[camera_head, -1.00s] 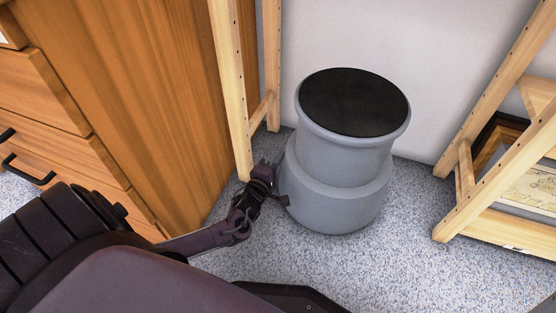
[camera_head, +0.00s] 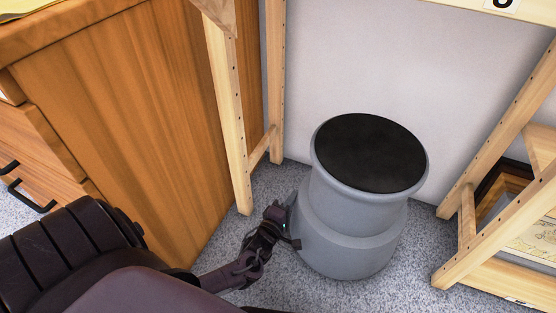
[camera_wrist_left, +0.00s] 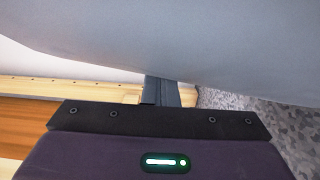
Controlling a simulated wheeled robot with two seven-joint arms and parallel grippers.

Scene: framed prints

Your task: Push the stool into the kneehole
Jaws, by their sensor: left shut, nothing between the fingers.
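The stool (camera_head: 352,220) is a grey, round, waisted drum with a black top. It stands upright on the speckled floor near the white wall, between two wooden trestle legs. My left gripper (camera_head: 290,236) is at the stool's lower left side, shut and empty, its tip at or very near the grey side. In the left wrist view the stool's grey side (camera_wrist_left: 200,40) fills the top, and the shut fingers (camera_wrist_left: 162,92) reach up to it. Whether they touch is hard to tell. My right gripper is not in view.
A wooden trestle leg (camera_head: 233,130) stands left of the stool, beside a wooden drawer cabinet (camera_head: 130,110). Another trestle (camera_head: 500,170) is at right, with framed prints (camera_head: 530,235) on its low shelf. A tabletop edge (camera_head: 510,8) shows at the top right.

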